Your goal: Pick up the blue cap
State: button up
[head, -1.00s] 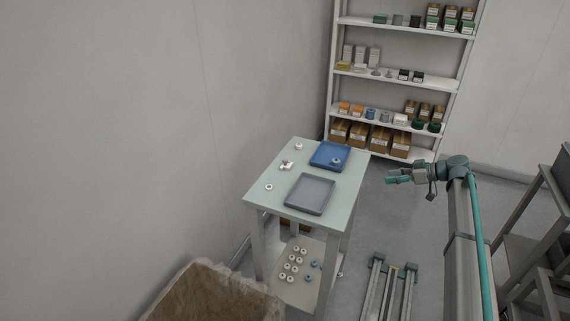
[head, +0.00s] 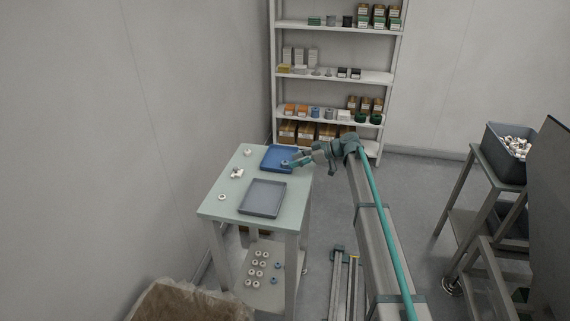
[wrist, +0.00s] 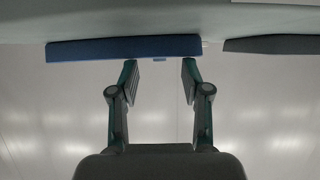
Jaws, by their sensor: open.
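The blue tray (head: 270,153) lies on the far part of the pale green table (head: 225,205). My gripper (head: 287,164) is at the tray's right side in the head view, open and empty. In the wrist view the scene appears upside down. The blue tray's side (wrist: 110,49) spans ahead of my open fingers (wrist: 160,72), and a small blue piece (wrist: 160,59), probably the cap, shows past its rim between them.
A grey tray (head: 262,198) lies nearer on the table. Several white and blue caps (head: 277,265) lie on the lower shelf. A stocked shelf unit (head: 333,75) stands behind; a grey bin (head: 497,150) is at right.

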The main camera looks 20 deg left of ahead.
aim_at(287, 161)
jog(key=shift+p+x, duration=0.55)
jog(key=shift+x, duration=1.4)
jog(key=c, duration=0.4)
jog(key=shift+c, duration=0.2)
jog(key=shift+r, duration=0.15)
